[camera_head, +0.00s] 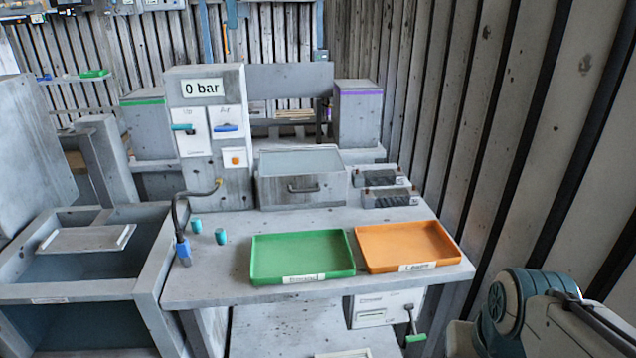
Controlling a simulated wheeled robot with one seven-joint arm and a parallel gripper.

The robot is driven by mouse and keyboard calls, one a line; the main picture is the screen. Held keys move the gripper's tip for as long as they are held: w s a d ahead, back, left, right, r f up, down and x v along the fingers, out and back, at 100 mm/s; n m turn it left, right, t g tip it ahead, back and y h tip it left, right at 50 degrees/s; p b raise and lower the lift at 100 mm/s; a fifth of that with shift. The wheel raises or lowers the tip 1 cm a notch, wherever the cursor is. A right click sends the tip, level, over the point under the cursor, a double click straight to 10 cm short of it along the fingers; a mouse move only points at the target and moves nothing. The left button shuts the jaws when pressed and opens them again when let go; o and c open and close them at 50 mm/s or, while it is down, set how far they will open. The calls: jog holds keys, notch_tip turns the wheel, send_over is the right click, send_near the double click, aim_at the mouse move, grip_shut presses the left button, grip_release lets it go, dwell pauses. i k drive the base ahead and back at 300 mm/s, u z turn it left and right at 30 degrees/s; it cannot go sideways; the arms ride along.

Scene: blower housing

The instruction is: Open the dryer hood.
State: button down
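A grey box-shaped hood (301,178) sits at the back middle of the workbench, and I take it to be the dryer hood. It has a pale flat top and a dark bar handle (303,188) on its front face. The hood looks shut, and its inside is hidden. Part of my arm shows at the lower right corner, well apart from the hood. My gripper is outside the picture.
A green tray (302,272) and an orange tray (408,265) lie in front of the hood. A hose with a blue nozzle (183,251) hangs at the bench's left edge.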

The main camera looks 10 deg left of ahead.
aim_at(327, 186)
jog(key=k, duration=1)
jog(key=u, duration=1)
jog(key=i, duration=1.95)
jog(key=z, duration=1.1)
